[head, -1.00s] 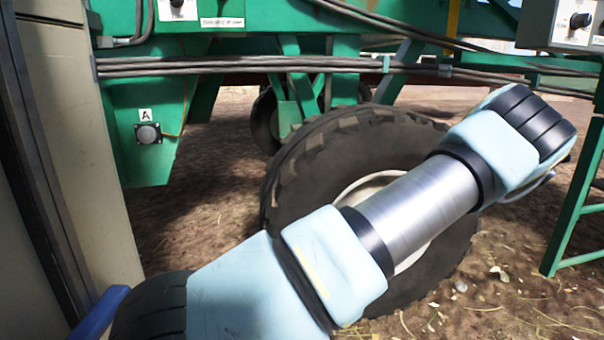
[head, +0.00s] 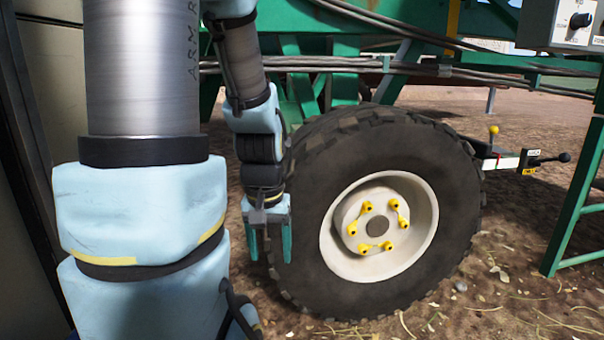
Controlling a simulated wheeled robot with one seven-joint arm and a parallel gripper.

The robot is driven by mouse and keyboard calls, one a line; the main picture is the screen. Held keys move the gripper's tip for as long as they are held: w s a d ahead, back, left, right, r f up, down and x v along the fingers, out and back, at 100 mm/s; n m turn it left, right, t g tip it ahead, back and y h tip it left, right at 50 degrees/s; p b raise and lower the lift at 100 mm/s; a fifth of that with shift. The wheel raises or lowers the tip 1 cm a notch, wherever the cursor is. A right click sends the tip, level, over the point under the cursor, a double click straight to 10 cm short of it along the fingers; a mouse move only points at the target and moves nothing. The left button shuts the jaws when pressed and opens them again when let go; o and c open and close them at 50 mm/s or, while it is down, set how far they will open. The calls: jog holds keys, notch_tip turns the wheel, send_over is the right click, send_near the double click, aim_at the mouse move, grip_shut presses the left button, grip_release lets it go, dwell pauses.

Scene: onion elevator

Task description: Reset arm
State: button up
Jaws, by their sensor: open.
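My arm stands upright at the left of the head view and folds over at the top. My gripper (head: 270,246) hangs down at the end of it, left of the big wheel. Its two teal fingers point down, apart from each other, with nothing between them. The gripper overlaps the left edge of the tyre in the picture; I cannot tell how much room lies between them.
A large black tyre (head: 306,225) with a pale rim (head: 335,247) and yellow lug markers stands on bare soil (head: 500,285). Green machine framework (head: 573,215) rises at the right. Cables (head: 400,66) cross above. A control box (head: 567,25) sits at the top right. A beige panel (head: 55,130) is at the left.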

notch_tip(320, 180, up, 38)
jog(key=p, duration=3.8)
jog(key=shift+s+a+r, duration=0.2)
jog(key=shift+s+r, duration=0.05)
